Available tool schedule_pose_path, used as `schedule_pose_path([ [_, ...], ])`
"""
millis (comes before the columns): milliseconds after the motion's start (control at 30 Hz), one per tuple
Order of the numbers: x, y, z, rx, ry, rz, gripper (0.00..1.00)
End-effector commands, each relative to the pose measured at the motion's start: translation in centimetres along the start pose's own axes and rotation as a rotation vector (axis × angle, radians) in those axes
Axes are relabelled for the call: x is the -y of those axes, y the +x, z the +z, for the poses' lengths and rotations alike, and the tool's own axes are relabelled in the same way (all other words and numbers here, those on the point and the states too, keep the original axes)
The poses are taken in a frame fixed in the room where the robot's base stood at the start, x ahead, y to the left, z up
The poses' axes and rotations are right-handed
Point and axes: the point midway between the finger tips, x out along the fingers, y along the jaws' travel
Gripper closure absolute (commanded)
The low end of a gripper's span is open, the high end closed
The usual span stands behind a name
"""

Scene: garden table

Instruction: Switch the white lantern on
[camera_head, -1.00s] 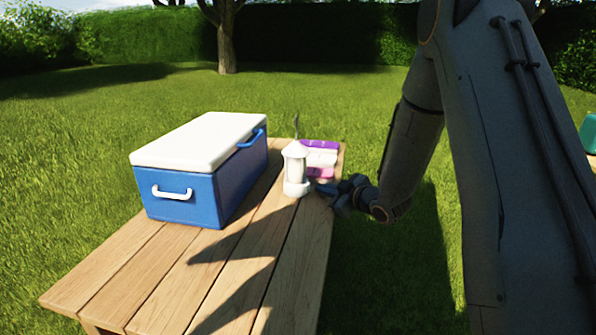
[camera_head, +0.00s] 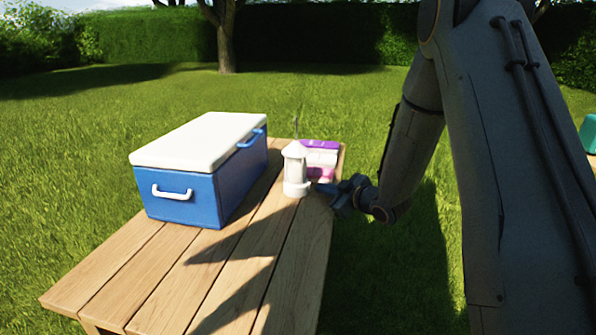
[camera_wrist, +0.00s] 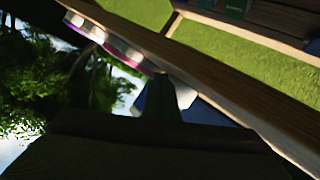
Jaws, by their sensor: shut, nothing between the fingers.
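The white lantern (camera_head: 296,172) stands upright on the wooden table (camera_head: 215,262), with a thin handle rising from its top. In the head view my gripper (camera_head: 322,188) is just right of the lantern's base, low over the table's right edge. Its fingers are shut with nothing between them. The tips are very close to the base; I cannot tell whether they touch it. In the wrist view my gripper (camera_wrist: 162,82) is dark and tilted against the scene, and the lantern cannot be made out clearly there. No switch can be made out, nor whether the lantern is lit.
A blue cooler (camera_head: 181,197) with a white lid stands left of the lantern. A purple, white and pink stack (camera_head: 322,146) lies behind it at the table's far end. The front of the table is clear. A teal object (camera_head: 589,134) shows at the far right.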

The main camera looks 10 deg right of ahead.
Motion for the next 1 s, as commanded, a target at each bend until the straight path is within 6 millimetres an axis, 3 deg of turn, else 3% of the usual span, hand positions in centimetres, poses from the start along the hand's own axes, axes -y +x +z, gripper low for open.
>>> schedule_pose_path([
  [1000,0.45,0.62,-0.47,0.000,0.000,0.000,1.00],
])
